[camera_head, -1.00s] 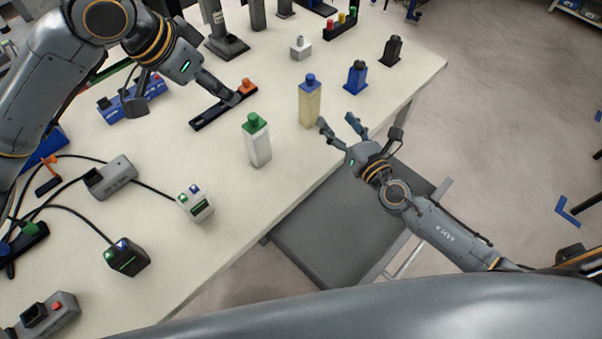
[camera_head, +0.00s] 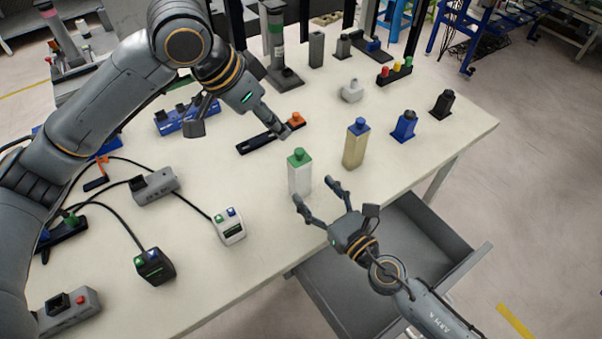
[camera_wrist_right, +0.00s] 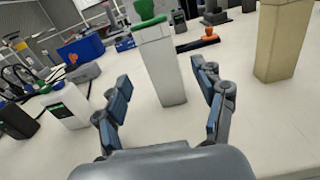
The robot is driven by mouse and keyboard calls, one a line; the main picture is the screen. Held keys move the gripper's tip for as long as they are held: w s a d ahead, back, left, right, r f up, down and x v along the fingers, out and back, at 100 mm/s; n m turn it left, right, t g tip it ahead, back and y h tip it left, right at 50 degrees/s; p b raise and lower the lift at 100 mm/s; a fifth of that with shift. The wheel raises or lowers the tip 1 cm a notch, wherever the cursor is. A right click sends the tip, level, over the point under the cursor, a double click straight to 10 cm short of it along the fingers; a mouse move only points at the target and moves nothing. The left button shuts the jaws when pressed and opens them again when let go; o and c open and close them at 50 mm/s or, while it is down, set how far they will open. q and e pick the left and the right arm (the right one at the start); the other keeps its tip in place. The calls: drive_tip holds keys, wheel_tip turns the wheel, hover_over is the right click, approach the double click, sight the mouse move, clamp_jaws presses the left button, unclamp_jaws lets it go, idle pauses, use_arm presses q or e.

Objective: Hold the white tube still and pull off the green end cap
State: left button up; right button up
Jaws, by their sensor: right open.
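The white tube (camera_head: 299,180) stands upright on the table, a square-sided block shape with a green end cap (camera_head: 299,156) on top. In the right wrist view the tube (camera_wrist_right: 164,72) stands ahead, between the spread fingers, with the green cap (camera_wrist_right: 151,18) near the top edge. My right gripper (camera_head: 315,192) is open and empty at the table's front edge, close to the tube. Contact with it does not show. My left gripper (camera_head: 287,132) is low over a black bar with an orange knob, behind the tube. Its finger opening is unclear.
A tan bottle with a blue cap (camera_head: 356,145) stands right of the tube. A white box (camera_head: 229,227) sits at left. A grey open drawer (camera_head: 400,255) juts out below the table edge.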

sight(299, 150)
drive_tip(key=x, duration=0.7)
drive_tip(key=shift+d, duration=0.1)
use_arm(q)
drive_tip(key=shift+d, duration=0.1)
use_arm(e)
drive_tip(key=c, duration=1.3)
use_arm(q)
drive_tip(key=shift+o, duration=1.1)
use_arm(e)
drive_tip(key=shift+c, duration=0.2)
use_arm(q)
drive_tip(key=w+d+r+n+g+y, duration=0.1)
drive_tip(key=w+d+n+g+y, duration=0.1)
drive_tip(key=d+y, duration=0.2)
use_arm(e)
drive_tip(key=shift+d, duration=0.1)
use_arm(q)
drive_tip(key=f, duration=0.7)
drive_tip(key=w+f, duration=0.1)
drive_tip(key=f, duration=0.3)
drive_tip(key=shift+d+f, duration=0.25)
